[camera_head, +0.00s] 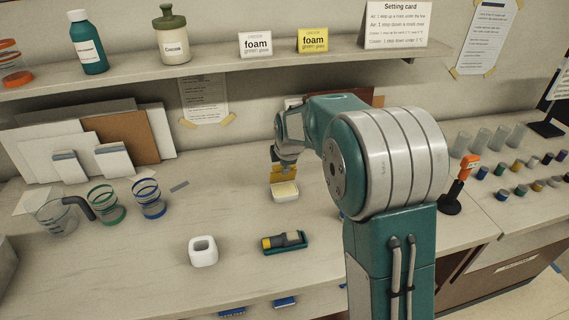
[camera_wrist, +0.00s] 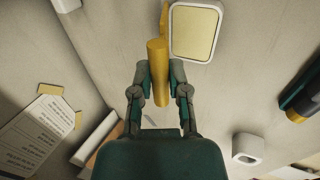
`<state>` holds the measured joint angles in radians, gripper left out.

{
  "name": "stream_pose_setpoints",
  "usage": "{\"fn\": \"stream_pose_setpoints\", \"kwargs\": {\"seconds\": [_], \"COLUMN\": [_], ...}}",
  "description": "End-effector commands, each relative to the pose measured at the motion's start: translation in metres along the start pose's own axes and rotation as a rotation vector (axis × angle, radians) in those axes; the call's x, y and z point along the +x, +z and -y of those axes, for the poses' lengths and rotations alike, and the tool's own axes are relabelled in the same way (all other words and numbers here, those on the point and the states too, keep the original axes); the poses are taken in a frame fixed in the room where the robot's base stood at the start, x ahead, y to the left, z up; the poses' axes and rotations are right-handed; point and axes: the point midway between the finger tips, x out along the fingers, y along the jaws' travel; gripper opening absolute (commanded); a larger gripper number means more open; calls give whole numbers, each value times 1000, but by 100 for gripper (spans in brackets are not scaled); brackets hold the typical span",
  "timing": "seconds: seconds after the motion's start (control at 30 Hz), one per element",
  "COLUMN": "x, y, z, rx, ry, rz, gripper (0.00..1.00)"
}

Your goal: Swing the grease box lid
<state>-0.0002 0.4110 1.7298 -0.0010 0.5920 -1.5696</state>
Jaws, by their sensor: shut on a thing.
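The grease box (camera_head: 285,191) is a small white box with pale yellow grease inside, standing on the counter below my arm. Its yellow lid (camera_head: 284,171) stands raised at the box's far edge. In the wrist view the open box (camera_wrist: 195,33) is at the top, with a thin yellow strip of the lid (camera_wrist: 165,20) along its left side. My gripper (camera_wrist: 158,72) is shut on a yellow rounded bar, which seems to be the lid's handle; the join is hard to see. In the head view my gripper (camera_head: 281,157) is just above the lid, its fingers partly hidden.
Cups and a jug (camera_head: 58,218) stand at left, boards (camera_head: 75,145) lean at the back. An orange-topped tool stand (camera_head: 459,190) is at right.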

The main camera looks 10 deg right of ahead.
Motion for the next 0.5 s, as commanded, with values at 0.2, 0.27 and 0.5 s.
{"fn": "stream_pose_setpoints", "kwargs": {"seconds": [0.2,0.27,0.5], "x": [0,-1,0], "y": [-2,-2,-2], "z": [5,10,21], "rx": [-1,-1,-1], "ry": [0,0,0], "rz": [-3,-3,-2], "gripper": [0,0,0]}}
